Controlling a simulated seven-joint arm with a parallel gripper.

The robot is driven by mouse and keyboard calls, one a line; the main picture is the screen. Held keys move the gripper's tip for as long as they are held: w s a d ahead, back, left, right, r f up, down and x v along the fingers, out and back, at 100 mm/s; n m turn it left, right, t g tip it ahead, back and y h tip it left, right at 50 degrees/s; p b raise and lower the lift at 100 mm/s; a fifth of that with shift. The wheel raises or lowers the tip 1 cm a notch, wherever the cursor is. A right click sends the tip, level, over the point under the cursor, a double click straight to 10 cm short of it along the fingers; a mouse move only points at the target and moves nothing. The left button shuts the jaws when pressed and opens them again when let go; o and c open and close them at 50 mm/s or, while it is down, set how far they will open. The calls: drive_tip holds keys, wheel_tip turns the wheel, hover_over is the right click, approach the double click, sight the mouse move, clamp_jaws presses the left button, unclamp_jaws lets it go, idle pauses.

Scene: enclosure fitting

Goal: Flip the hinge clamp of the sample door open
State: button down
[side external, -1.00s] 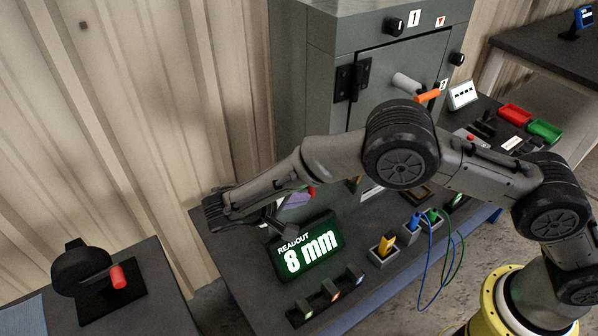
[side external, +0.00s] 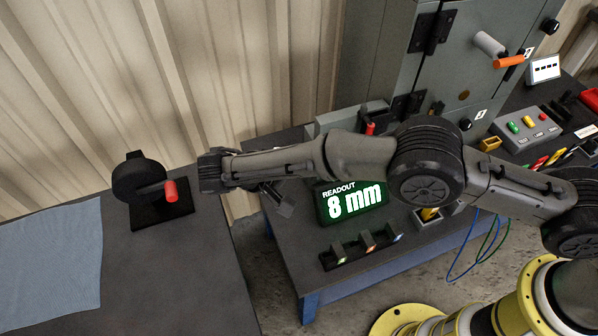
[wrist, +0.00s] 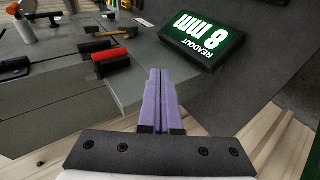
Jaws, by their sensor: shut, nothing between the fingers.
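A clamp with a red handle (side external: 370,128) stands at the low grey housing behind the readout, near the foot of the cabinet. In the wrist view a red handle (wrist: 111,62) on a black mount lies against a grey panel, left of my fingers; it looks like the same clamp. My gripper (wrist: 160,72) has two purple fingers pressed together, empty and apart from the red handle. In the side view my forearm hides the fingers. Whether the clamp is open or closed I cannot tell.
The readout box (side external: 350,202) shows 8 mm near my wrist. The grey cabinet (side external: 388,60) carries an orange handle (side external: 508,62). A black wheel with a red grip (side external: 170,190) stands on the left table beside a blue cloth (side external: 48,260).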

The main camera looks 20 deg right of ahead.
drive_tip(key=shift+s+a, duration=0.2)
drive_tip(key=shift+a, duration=0.65)
drive_tip(key=shift+s+a, duration=0.15)
drive_tip(key=shift+a, duration=0.65)
